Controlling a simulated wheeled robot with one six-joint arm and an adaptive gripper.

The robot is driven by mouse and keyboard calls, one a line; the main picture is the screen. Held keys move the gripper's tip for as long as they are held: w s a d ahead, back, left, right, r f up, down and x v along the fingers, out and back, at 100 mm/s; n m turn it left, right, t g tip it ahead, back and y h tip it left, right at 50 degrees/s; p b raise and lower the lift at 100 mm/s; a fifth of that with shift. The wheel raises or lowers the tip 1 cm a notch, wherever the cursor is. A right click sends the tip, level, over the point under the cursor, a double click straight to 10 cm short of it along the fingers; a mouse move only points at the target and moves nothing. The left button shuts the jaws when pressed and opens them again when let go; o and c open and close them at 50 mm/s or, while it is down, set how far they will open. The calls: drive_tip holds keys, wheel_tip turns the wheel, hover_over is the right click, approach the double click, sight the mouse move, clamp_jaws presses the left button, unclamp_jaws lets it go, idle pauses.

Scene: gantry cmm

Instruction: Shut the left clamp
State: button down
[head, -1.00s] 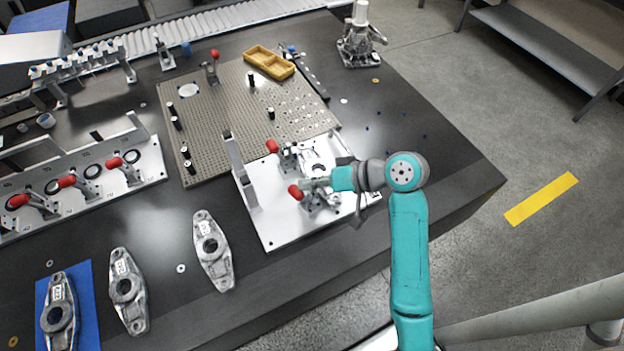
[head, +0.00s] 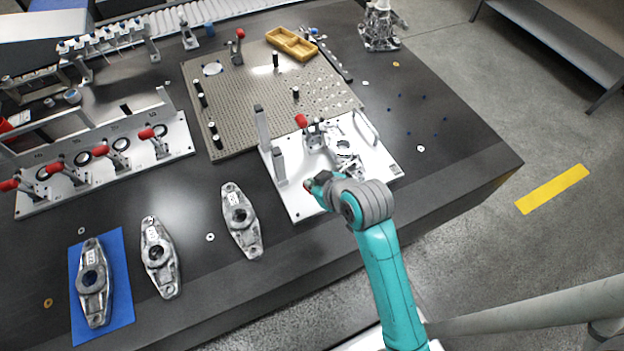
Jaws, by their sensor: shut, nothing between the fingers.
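A white fixture plate (head: 294,206) lies on the dark table and carries a grey metal casting (head: 345,155) and toggle clamps. One clamp (head: 316,133) stands at the plate's far side, its red handle (head: 301,121) raised and pointing up and left. The nearer clamp is mostly hidden behind my arm and gripper; a little red shows beside the fingers. Its lever position cannot be told. My gripper (head: 316,184) is over the near part of the plate, shut with nothing held. Whether it touches the nearer clamp's handle is unclear.
A perforated board (head: 235,115) with black pegs and a yellow tray (head: 292,43) lie beyond. A rack with several red-handled clamps (head: 107,168) stands left. Loose castings (head: 241,220) lie front left.

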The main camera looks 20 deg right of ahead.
drive_tip(key=shift+a+f+h, duration=0.15)
drive_tip(key=shift+f+h, duration=0.15)
drive_tip(key=shift+s+a+f, duration=0.15)
drive_tip(key=shift+a+f, duration=0.1)
drive_tip(key=shift+f, duration=0.2)
drive_tip(key=shift+a+f, duration=0.1)
drive_tip(key=shift+f, duration=0.15)
drive_tip(key=shift+s, duration=0.15)
drive_tip(key=v, duration=0.7)
drive_tip(key=shift+r, duration=0.45)
